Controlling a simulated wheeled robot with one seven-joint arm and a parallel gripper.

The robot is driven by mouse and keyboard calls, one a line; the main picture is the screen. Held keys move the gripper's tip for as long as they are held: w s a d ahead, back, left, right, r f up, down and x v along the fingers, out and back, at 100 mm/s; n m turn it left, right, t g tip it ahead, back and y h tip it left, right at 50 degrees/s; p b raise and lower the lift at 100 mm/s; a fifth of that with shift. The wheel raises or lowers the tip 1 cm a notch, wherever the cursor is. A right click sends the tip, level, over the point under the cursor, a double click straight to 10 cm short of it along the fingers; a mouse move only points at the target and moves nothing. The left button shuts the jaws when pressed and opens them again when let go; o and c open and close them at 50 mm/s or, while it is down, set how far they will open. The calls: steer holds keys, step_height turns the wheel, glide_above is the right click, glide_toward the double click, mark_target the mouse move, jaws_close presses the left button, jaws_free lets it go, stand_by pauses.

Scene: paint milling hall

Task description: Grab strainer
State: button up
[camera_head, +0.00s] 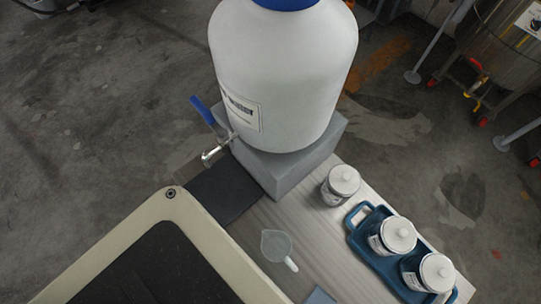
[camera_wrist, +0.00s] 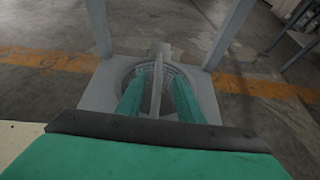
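The strainer (camera_wrist: 175,72) shows in the wrist view as a round mesh bowl sitting in a round opening. A grey upright bar, seemingly its handle (camera_wrist: 157,84), rises toward the camera. My gripper (camera_wrist: 158,98) has two teal fingers, one on each side of this bar. Gaps show between the bar and both fingers, so the gripper looks open and empty. The fingers cover parts of the mesh and rim. Neither strainer nor gripper shows in the head view.
A grey plate (camera_wrist: 205,91) with uprights surrounds the strainer. In the head view, a white water container (camera_head: 285,75) with a tap stands on a grey block (camera_head: 285,170). The table holds a jug (camera_head: 277,246), a lidded jar (camera_head: 341,186) and a blue tray (camera_head: 358,220) with two jars.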

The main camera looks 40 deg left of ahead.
steer(key=shift+x, duration=3.1)
steer(key=shift+s+d, duration=0.1)
jaws_close()
